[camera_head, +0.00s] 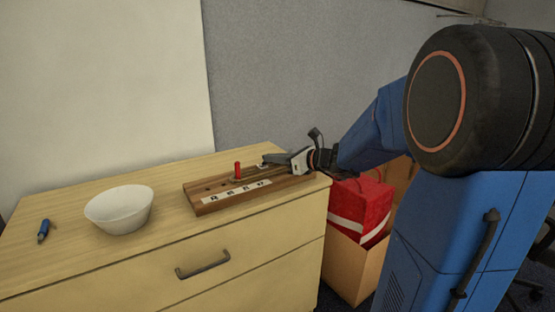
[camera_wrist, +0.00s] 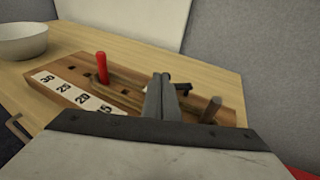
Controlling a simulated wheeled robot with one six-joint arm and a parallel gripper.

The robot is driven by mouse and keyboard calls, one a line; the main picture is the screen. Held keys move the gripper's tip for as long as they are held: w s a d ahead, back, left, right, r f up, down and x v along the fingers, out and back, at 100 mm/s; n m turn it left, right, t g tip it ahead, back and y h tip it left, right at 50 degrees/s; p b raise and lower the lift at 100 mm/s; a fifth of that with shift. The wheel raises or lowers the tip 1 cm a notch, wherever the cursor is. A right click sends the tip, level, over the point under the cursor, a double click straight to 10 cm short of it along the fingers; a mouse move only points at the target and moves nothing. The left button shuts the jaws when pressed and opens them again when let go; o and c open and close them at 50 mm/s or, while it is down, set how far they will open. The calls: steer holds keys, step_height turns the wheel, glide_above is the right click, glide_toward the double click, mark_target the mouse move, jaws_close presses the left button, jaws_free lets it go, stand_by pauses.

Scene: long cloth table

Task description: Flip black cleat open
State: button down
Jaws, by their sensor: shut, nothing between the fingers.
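A wooden board (camera_head: 215,206) with a white number strip (camera_head: 240,191) lies on the cabinet top, and a red peg (camera_head: 237,170) stands upright on it. In the wrist view the board also carries a brown post (camera_wrist: 211,108) at right. A small black piece, likely the black cleat (camera_wrist: 182,88), shows just right of my fingertips and is partly hidden by them. My gripper (camera_head: 266,159) is over the board's right end, fingers together and empty. The fingers also show in the wrist view (camera_wrist: 161,80); I cannot tell whether they touch the cleat.
A white bowl (camera_head: 120,209) and a small blue tool (camera_head: 43,231) stand left of the board on the wooden cabinet top (camera_head: 70,207). A grey wall (camera_head: 265,80) rises behind. A red box (camera_head: 360,205) sits in a carton below, to the right.

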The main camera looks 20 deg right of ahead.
steer(key=shift+w+a, duration=0.4)
steer(key=shift+a, duration=0.45)
steer(key=shift+w+a, duration=0.75)
steer(key=shift+a, duration=0.1)
steer(key=shift+s, duration=0.1)
stand_by(0.4)
